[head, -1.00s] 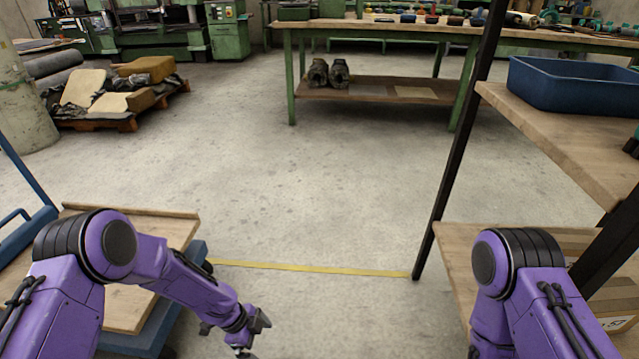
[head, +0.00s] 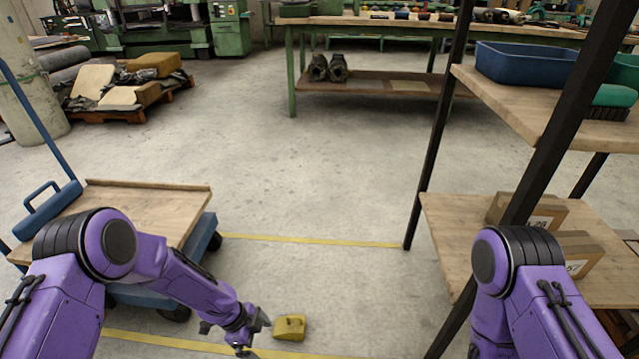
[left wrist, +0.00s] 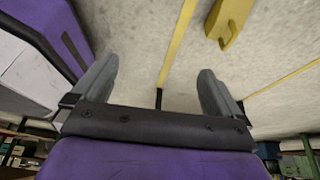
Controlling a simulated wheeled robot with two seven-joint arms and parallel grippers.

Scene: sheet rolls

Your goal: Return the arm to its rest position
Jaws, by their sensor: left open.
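My left gripper (head: 248,334) hangs low at the bottom centre of the head view, with its purple arm coming in from the left and bent at the elbow. In the left wrist view its two grey fingers (left wrist: 158,92) stand wide apart with only floor between them. It holds nothing. My right arm (head: 520,290) shows at the lower right of the head view; its gripper is out of view.
A wooden-topped blue cart (head: 170,205) stands at left. A dark-framed shelf (head: 445,220) with boxes (head: 525,215) and a blue bin (head: 520,65) stands at right. A yellow block (head: 290,327) lies on the floor near my left gripper. The floor between is clear.

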